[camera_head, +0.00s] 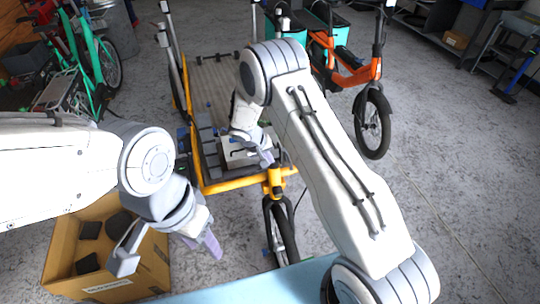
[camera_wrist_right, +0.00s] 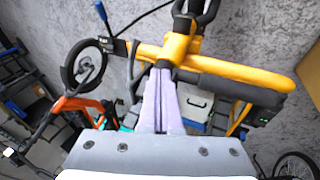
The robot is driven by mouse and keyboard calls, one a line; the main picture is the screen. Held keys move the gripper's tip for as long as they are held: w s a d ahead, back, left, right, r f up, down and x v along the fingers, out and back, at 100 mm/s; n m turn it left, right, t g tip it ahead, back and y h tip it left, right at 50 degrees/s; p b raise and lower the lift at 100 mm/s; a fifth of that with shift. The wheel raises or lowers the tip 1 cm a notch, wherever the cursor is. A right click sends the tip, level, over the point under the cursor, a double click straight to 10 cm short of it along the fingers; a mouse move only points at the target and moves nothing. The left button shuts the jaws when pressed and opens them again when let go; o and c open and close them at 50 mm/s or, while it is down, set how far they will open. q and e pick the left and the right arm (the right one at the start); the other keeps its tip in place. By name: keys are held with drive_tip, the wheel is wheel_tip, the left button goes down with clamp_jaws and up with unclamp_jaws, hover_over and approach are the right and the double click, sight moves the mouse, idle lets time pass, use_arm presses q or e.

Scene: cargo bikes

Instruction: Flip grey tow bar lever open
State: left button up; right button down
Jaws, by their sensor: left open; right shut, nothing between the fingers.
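The yellow frame (camera_head: 235,183) of a cargo bike lies in the middle of the head view, with a yellow joint (camera_head: 274,180) above a front wheel. In the right wrist view, the yellow bar (camera_wrist_right: 240,72) and a yellow joint (camera_wrist_right: 178,48) lie just beyond my fingertips. My right gripper (camera_head: 267,158) is shut and empty beside the front end of the frame; its closed fingers (camera_wrist_right: 162,75) point at the joint. I cannot make out the grey lever clearly; the fingers may hide it. My left gripper (camera_head: 168,248) is open and empty above the cardboard box.
A cardboard box (camera_head: 155,270) with dark parts stands at lower left. The black front wheel (camera_head: 283,232) stands below the joint. An orange bike (camera_head: 355,75) is behind at right, a green bike (camera_head: 95,60) at left.

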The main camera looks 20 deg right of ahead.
drive_tip(key=w+d+f+p, duration=0.1)
drive_tip(key=d+f+p, duration=0.1)
drive_tip(key=d+f, duration=0.3)
drive_tip(key=shift+w+d+f+p, duration=0.2)
drive_tip(key=shift+d+f+p, duration=0.1)
drive_tip(key=shift+d, duration=0.35)
